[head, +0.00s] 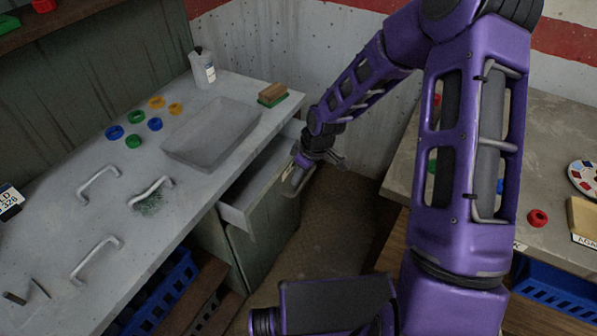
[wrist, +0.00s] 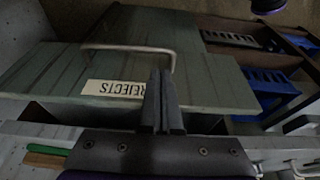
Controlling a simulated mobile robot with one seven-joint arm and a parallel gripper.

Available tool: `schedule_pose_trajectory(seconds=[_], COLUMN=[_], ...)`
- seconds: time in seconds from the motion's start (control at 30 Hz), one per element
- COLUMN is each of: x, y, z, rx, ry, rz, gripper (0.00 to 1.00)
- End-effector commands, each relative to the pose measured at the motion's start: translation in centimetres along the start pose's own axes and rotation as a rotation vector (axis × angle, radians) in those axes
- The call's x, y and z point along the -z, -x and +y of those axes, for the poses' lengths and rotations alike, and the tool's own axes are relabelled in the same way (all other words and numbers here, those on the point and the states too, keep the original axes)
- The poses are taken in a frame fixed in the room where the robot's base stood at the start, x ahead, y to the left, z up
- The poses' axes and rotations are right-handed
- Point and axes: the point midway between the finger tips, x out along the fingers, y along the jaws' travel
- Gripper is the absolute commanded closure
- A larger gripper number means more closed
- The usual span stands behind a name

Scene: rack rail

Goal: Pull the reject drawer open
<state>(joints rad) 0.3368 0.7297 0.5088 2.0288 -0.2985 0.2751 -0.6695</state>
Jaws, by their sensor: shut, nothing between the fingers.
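The reject drawer (head: 237,218) stands out from under the left bench, and its open inside shows. In the wrist view its green-grey front (wrist: 215,92) carries a white label reading REJECTS (wrist: 113,90) and a bar handle (wrist: 125,47). My gripper (wrist: 160,76) is shut and empty. Its fingers appear across the drawer front, beside the label and near one end of the handle. I cannot tell whether they touch it. In the head view my wrist partly hides the drawer front.
A second bench (head: 555,130) stands at right. Floor between them (head: 325,215) is clear near the drawer.

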Motion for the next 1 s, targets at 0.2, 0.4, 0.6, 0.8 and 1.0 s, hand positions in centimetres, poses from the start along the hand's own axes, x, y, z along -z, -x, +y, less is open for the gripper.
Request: schedule_pose_trajectory(seconds=[0.2,0.4,0.6,0.8,1.0], x=[0.0,0.0,0.0,-0.1,-1.1], y=[-3.8,-5.3,-5.4,-5.4,-5.0], z=[-0.1,0.0,0.0,0.0,0.1], rx=[0.002,0.000,-0.001,-0.001,-0.001], ry=[0.001,0.001,0.000,0.000,-0.004], rz=[-0.001,0.000,0.000,0.000,-0.001], gripper=[1.00,1.00,1.00,1.00,1.00])
